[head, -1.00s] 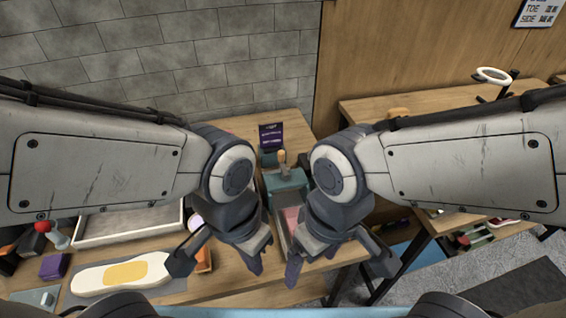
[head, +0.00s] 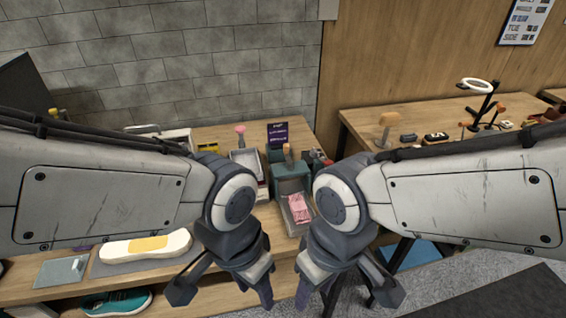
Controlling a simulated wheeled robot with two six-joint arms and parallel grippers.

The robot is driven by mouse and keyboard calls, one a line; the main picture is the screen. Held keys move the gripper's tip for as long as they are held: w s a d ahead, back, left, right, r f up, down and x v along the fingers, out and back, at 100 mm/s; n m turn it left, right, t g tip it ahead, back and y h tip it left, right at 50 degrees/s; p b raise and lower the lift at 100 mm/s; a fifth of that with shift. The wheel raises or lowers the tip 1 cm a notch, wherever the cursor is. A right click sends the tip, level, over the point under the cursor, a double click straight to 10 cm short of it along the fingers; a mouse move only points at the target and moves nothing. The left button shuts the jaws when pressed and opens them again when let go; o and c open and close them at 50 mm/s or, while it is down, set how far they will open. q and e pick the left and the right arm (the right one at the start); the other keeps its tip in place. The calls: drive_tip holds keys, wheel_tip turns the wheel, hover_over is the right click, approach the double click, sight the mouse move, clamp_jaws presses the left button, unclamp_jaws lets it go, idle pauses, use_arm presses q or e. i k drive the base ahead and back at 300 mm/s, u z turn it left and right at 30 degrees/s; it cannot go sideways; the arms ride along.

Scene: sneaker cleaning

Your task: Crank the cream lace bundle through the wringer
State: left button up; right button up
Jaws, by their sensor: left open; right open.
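The teal wringer (head: 289,184) stands on the table near its right end, with a wooden-topped handle (head: 287,151) upright on it. A pink bundle (head: 299,208) lies in the metal tray (head: 288,228) at the wringer's front. I cannot make out a cream lace bundle. My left gripper (head: 222,284) is open and empty, in front of the table and left of the wringer. My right gripper (head: 346,286) is open and empty, in front and to the right. Neither touches the wringer. My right arm covers part of its right side.
A dark purple sign (head: 278,134) stands behind the wringer. A pink-knobbed tool (head: 240,136) and a pale tray (head: 244,160) are to its left. A white sole (head: 146,245) lies on a grey mat. A second table (head: 365,119) with a ring lamp (head: 480,84) stands right.

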sight(285, 147)
drive_tip(key=u, duration=0.25)
drive_tip(key=i, duration=1.05)
drive_tip(key=z, duration=0.4)
